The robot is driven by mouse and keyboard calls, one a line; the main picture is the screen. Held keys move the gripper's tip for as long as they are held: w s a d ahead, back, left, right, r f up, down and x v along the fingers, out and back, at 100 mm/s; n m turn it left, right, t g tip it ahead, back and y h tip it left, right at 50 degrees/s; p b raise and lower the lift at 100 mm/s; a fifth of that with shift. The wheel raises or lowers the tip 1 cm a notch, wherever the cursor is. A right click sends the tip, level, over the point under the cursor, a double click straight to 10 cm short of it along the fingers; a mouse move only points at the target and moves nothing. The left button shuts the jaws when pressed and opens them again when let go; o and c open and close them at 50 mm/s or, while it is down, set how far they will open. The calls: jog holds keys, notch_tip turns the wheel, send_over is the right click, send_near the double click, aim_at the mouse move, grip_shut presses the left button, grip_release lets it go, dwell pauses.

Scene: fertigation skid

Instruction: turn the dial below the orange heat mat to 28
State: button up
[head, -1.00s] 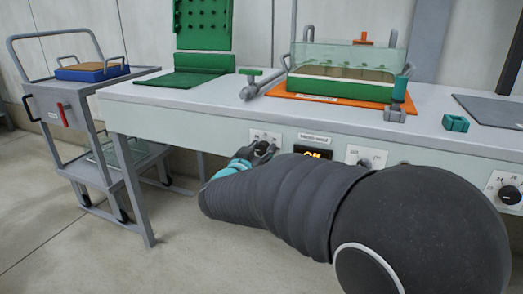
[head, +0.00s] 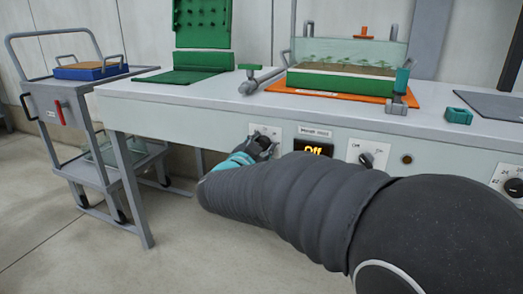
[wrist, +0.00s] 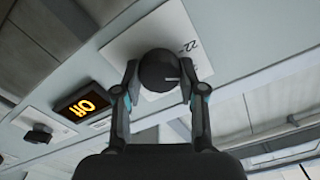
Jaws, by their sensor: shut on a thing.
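My gripper (head: 258,148) is at the leftmost dial on the front panel of the bench, below the left side of the orange heat mat (head: 300,91). In the wrist view my gripper (wrist: 160,76) has one finger on each side of the round black dial (wrist: 157,68) and is shut on it. A pale pointer line shows on the dial's face. The number 22 is readable on the white scale plate (wrist: 187,28); the other numbers are hidden or unreadable.
A second knob (head: 367,159) and a round indicator (head: 406,159) are to the right on the panel. Another dial (head: 513,187) is at the far right. A green-based clear tray (head: 345,78) stands on the mat. A grey cart (head: 62,100) stands left.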

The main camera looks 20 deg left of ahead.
jog(key=m, duration=0.4)
jog(key=shift+m+b, duration=0.3)
jog(key=shift+b, duration=0.05)
jog(key=m, duration=0.5)
jog(key=shift+f+m, duration=0.15)
jog(key=shift+m, duration=0.15)
jog(key=m, duration=1)
jog(key=shift+f+m, duration=0.2)
jog(key=shift+m, duration=0.1)
jog(key=o, duration=1.1)
jog(key=shift+s, duration=0.1)
jog(key=s, duration=0.8)
jog(key=s+a, duration=0.1)
jog(key=s, duration=0.2)
jog(key=shift+s, duration=0.4)
